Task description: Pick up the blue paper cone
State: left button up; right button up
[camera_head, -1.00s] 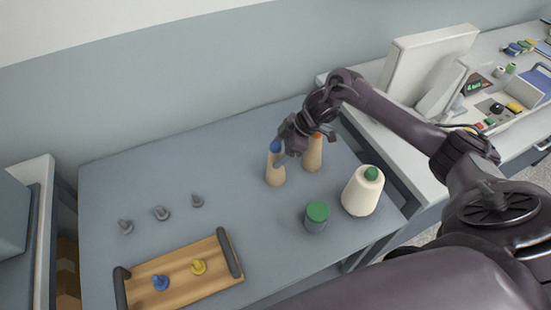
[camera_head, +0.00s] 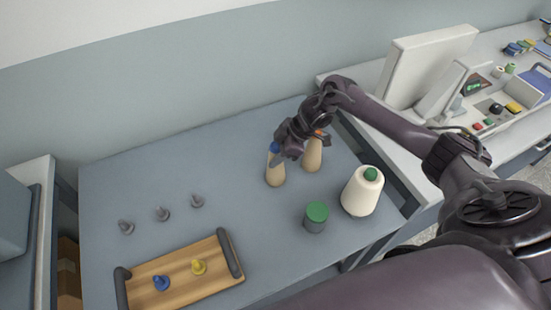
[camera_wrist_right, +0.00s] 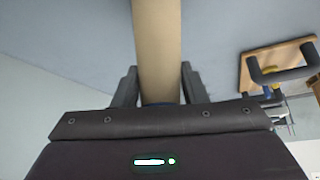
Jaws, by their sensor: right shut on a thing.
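The blue paper cone is a tan cone with a blue tip (camera_head: 275,172). It stands upright on the grey table toward the back. My right gripper (camera_head: 280,158) is at its upper part, shut on it from the back right. In the right wrist view the tan cone body (camera_wrist_right: 158,50) runs between the two dark fingers (camera_wrist_right: 158,88), with a bit of blue at the palm. A second tan cone with an orange tip (camera_head: 313,154) stands just right of it, partly behind my gripper. My left gripper is not in view.
A wooden tray (camera_head: 150,272) with dark handles holds a blue peg and a yellow peg at the front. A green-topped grey can (camera_head: 316,218) and a large cream cone (camera_head: 361,192) stand to the right. The table middle is clear.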

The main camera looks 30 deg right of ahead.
jog(key=shift+r, duration=0.15)
notch_tip(320, 180, up, 20)
jog(key=s+a+f+m+b, duration=0.1)
jog(key=s+a+f+b, duration=0.1)
jog(key=s, duration=0.3)
jog(key=s+a+f+m+t+b, duration=0.1)
jog(key=s+a+f, duration=0.2)
jog(key=s+a, duration=0.2)
jog(key=shift+s+a+f+h+b, duration=0.3)
jog(key=shift+s+f+b, duration=0.1)
jog(key=shift+s, duration=0.25)
